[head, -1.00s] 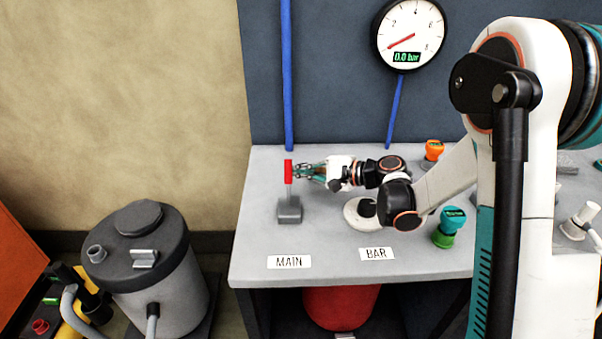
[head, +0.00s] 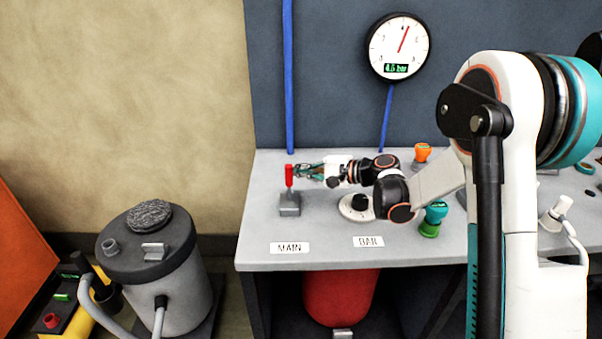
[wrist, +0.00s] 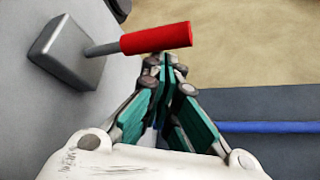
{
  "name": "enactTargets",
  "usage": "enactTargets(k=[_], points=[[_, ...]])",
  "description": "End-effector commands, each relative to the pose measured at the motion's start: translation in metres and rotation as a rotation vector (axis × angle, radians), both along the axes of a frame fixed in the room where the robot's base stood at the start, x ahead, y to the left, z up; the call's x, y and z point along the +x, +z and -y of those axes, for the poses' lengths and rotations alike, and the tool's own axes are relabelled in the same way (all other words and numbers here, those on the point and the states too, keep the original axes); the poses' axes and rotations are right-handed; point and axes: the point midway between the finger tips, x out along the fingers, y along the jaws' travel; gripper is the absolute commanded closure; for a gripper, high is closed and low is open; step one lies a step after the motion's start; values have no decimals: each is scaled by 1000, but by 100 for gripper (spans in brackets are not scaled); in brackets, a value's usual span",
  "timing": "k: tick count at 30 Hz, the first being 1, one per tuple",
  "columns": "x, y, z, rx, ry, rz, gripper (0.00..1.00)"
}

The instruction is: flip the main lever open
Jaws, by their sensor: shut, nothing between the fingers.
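The main lever has a red handle (head: 289,175) on a short grey shaft, set in a grey block (head: 290,208) on the bench behind the MAIN label (head: 289,248). In the head view the handle stands roughly upright. The red handle also shows in the wrist view (wrist: 156,38), right by the fingertips. My gripper (head: 298,172) is shut and empty just right of the handle. In the wrist view the fingertips (wrist: 165,62) meet beside the handle's end; whether they touch it I cannot tell. The round gauge (head: 399,46) has its needle pointing up and its display appears to read 4.6 bar.
A dark knob on a white dial (head: 357,207) stands behind the BAR label (head: 368,241), below my arm. Orange (head: 422,152) and teal-green (head: 433,219) fittings stand further right. A grey drum (head: 160,270) stands left of the bench. The bench's front left is clear.

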Motion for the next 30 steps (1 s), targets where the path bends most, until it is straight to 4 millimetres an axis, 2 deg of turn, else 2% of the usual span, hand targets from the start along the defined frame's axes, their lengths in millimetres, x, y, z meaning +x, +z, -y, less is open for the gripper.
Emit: enactTargets(k=[15, 30], points=[[-45, 0, -1, 0, 0, 0, 100], [-56, -3, -2, -1, 3, 0, 100]])
